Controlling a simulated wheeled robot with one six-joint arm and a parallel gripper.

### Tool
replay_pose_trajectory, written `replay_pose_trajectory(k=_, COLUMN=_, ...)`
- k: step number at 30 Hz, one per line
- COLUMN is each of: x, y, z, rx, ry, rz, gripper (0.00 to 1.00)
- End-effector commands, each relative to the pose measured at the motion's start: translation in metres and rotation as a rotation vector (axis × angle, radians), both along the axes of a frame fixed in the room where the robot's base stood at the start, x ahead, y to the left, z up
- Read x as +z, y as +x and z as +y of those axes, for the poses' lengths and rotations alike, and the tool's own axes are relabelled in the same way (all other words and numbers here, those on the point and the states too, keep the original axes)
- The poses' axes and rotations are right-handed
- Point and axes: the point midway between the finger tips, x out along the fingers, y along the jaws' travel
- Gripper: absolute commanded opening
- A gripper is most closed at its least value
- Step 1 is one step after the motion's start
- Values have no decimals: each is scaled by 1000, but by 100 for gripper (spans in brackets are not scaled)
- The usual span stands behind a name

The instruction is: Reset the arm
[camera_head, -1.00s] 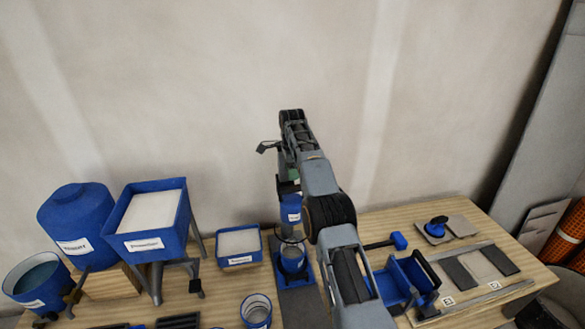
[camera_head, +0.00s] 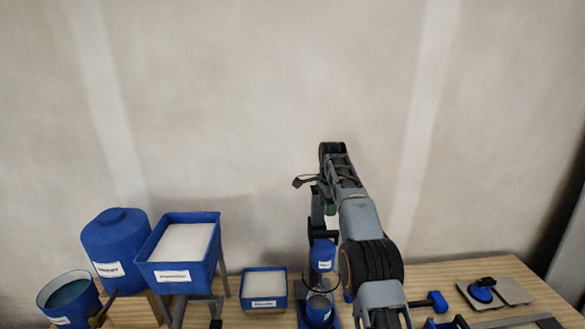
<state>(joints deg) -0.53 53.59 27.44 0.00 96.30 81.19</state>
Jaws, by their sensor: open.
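My arm rises from the lower right in the head view, bends at a dark ribbed joint and reaches toward the back of the bench. My gripper (camera_head: 322,203) is at the arm's far end, above the blue mixer (camera_head: 322,255), and mostly hidden by my own wrist links. It is open. I see nothing held, but its fingertips do not show clearly. The mixer is on a stand over a blue cup (camera_head: 319,308). I cannot tell whether the gripper touches the stand.
Left on the wooden bench (camera_head: 450,271) are a blue tank (camera_head: 115,245), a bucket (camera_head: 70,295), a raised hopper (camera_head: 184,265) and a low tray (camera_head: 264,300). Right are a blue-headed mallet (camera_head: 437,301) and a suction cup (camera_head: 482,292) on a tile. A bare wall stands behind.

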Motion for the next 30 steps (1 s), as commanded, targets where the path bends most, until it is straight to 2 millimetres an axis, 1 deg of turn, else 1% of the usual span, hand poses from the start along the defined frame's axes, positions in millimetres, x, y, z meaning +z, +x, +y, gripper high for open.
replay_pose_trajectory(k=1, x=16, y=-10, z=0, rx=61, ry=-3, rz=-23, gripper=49)
replay_pose_trajectory(k=3, x=34, y=-27, z=-1, rx=166, ry=-11, rz=-51, gripper=49)
replay_pose_trajectory(k=5, x=46, y=-45, z=-1, rx=257, ry=-21, rz=-75, gripper=49)
replay_pose_trajectory(k=6, x=53, y=-58, z=-1, rx=318, ry=-28, rz=-91, gripper=49)
replay_pose_trajectory(k=8, x=62, y=-79, z=-2, rx=409, ry=-42, rz=-117, gripper=49)
replay_pose_trajectory(k=10, x=67, y=-107, z=-2, rx=515, ry=-60, rz=-146, gripper=49)
replay_pose_trajectory(k=13, x=68, y=-151, z=-3, rx=665, ry=-92, rz=-184, gripper=49)
replay_pose_trajectory(k=14, x=67, y=-164, z=-3, rx=711, ry=-103, rz=-194, gripper=49)
replay_pose_trajectory(k=15, x=63, y=-183, z=-3, rx=770, ry=-118, rz=-208, gripper=49)
replay_pose_trajectory(k=17, x=56, y=-211, z=-3, rx=857, ry=-143, rz=-228, gripper=49)
replay_pose_trajectory(k=18, x=49, y=-229, z=-3, rx=914, ry=-159, rz=-240, gripper=49)
replay_pose_trajectory(k=20, x=38, y=-255, z=-4, rx=995, ry=-186, rz=-257, gripper=49)
replay_pose_trajectory(k=21, x=29, y=-271, z=-4, rx=1044, ry=-202, rz=-268, gripper=49)
replay_pose_trajectory(k=24, x=6, y=-306, z=-4, rx=1154, ry=-242, rz=-288, gripper=49)
replay_pose_trajectory(k=27, x=-15, y=-333, z=-4, rx=1241, ry=-275, rz=-301, gripper=49)
replay_pose_trajectory(k=30, x=-32, y=-351, z=-4, rx=1304, ry=-301, rz=-309, gripper=49)
